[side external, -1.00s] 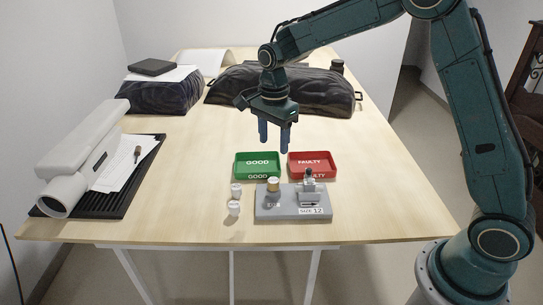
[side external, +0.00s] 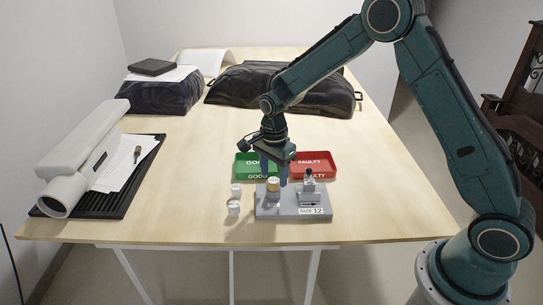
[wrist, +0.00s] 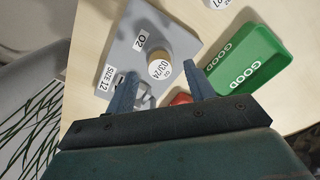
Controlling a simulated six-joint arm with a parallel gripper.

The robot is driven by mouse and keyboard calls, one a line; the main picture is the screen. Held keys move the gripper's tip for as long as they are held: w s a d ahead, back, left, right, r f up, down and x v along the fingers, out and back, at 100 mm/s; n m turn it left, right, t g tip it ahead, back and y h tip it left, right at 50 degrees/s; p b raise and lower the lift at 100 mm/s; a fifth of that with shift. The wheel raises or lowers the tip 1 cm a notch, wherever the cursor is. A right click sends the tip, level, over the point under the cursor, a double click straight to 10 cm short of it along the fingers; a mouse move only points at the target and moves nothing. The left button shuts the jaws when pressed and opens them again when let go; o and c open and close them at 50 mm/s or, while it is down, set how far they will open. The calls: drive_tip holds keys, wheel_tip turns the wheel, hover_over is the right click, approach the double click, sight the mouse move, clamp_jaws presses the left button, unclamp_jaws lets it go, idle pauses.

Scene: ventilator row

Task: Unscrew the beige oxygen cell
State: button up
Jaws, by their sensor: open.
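In the wrist view the cell's round beige side and white dated top (wrist: 160,68) show beside an "O2" label on the block. My gripper (side external: 274,177) points down at the cell, its fingers open. In the wrist view the fingers lie one to each side of the cell, with gaps visible. I cannot tell whether the fingertips are level with the cell or above it.
The green GOOD tray (side external: 243,168) and red FAULTY tray (side external: 318,164) stand just behind the block. A grey fitting (side external: 309,190) rises from the block's right part. Two small white pieces (side external: 234,208) stand to the left. The table's front edge is close.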

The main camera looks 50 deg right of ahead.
sight(274, 180)
drive_tip(key=shift+f, duration=1.45)
drive_tip(key=c, duration=1)
drive_tip(key=o, duration=0.3)
drive_tip(key=c, duration=0.3)
drive_tip(key=shift+n, duration=3)
